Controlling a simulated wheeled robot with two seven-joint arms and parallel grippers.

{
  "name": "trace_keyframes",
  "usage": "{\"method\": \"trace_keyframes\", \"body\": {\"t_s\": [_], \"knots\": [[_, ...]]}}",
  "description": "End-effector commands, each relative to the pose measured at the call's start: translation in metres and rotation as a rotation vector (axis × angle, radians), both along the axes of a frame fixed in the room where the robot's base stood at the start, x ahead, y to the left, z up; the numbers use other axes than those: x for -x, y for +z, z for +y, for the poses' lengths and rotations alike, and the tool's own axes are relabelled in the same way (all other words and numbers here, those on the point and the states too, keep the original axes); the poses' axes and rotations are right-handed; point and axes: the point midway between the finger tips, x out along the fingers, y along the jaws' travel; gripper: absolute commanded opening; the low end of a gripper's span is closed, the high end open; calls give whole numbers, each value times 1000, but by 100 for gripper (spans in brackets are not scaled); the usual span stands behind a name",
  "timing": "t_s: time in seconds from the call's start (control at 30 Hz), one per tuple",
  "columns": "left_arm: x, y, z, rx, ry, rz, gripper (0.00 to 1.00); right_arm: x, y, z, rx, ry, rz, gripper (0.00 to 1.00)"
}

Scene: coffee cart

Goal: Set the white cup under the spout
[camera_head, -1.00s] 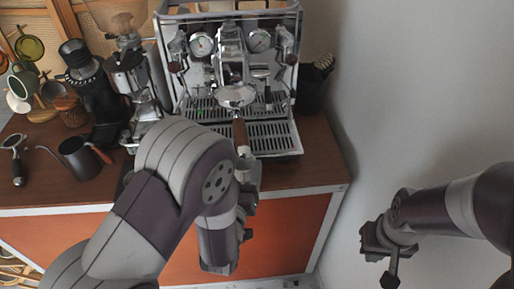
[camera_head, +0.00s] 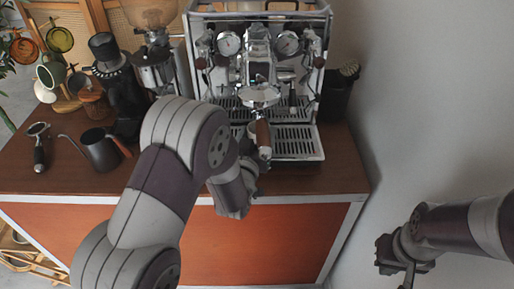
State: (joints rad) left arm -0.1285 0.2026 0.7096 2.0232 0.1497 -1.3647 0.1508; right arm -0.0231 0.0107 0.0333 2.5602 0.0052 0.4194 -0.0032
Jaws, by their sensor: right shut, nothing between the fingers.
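A white cup (camera_head: 45,92) hangs low on the mug stand at the far left of the counter, partly behind other mugs. The espresso machine (camera_head: 310,75) stands at the back, with a portafilter (camera_head: 262,135) locked in its group head, its brown handle pointing toward me. The spout under the portafilter is hard to make out. I see no cup on the drip tray (camera_head: 296,145). My left arm reaches up in front of the counter, and its gripper is mostly hidden near the portafilter handle. My right gripper (camera_head: 405,272) is shut and empty, low at the right, far from the cup.
A grinder (camera_head: 118,90) and a second steel device (camera_head: 155,70) stand left of the machine. A dark kettle (camera_head: 98,150) and a loose portafilter (camera_head: 39,148) sit on the left counter. A dark bin (camera_head: 338,95) stands right of the machine, beside the wall.

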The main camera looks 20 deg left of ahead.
Motion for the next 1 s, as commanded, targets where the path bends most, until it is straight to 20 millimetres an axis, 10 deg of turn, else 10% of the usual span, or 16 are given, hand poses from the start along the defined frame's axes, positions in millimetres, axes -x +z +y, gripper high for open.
{"method": "trace_keyframes", "body": {"t_s": [1.0], "knots": [[-9,-6,3,-5,2,-1,26,0,-4,0,0,0,0,0]]}}
